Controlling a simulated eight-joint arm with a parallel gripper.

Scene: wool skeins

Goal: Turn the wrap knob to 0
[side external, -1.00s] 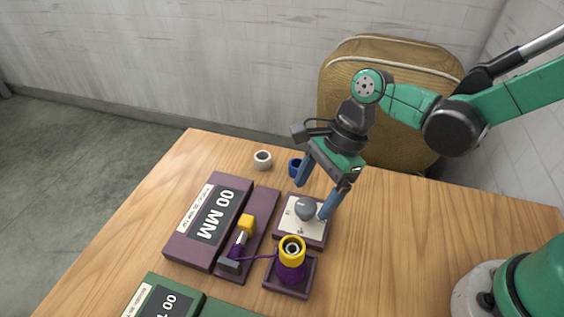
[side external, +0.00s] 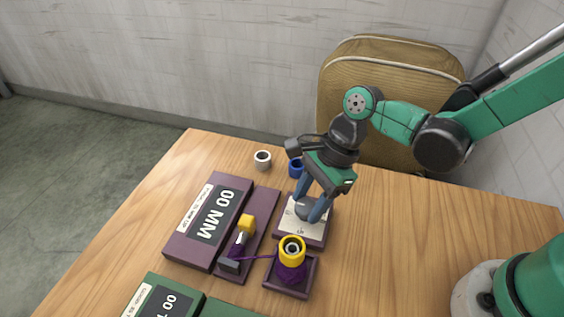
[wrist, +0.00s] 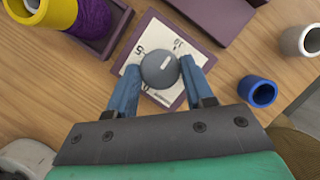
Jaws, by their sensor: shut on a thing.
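The wrap knob (wrist: 160,69) is a round grey knob with a pale mark on its top. It sits on a white dial plate (wrist: 150,35) with printed figures, set in a purple base (side external: 313,243). My gripper (side external: 308,211) is over the plate, its blue fingers on either side of the knob. In the wrist view my gripper (wrist: 160,77) is shut on the knob. The fingers hide most of the knob in the side view. Only part of the dial's figures can be seen, and I cannot read the setting.
A purple skein with a yellow cone (side external: 292,251) stands just in front of the dial. A purple display unit (side external: 180,238) reading "00 MM" is to the left. A blue cup (side external: 295,168) and a white cup (side external: 262,160) stand behind.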

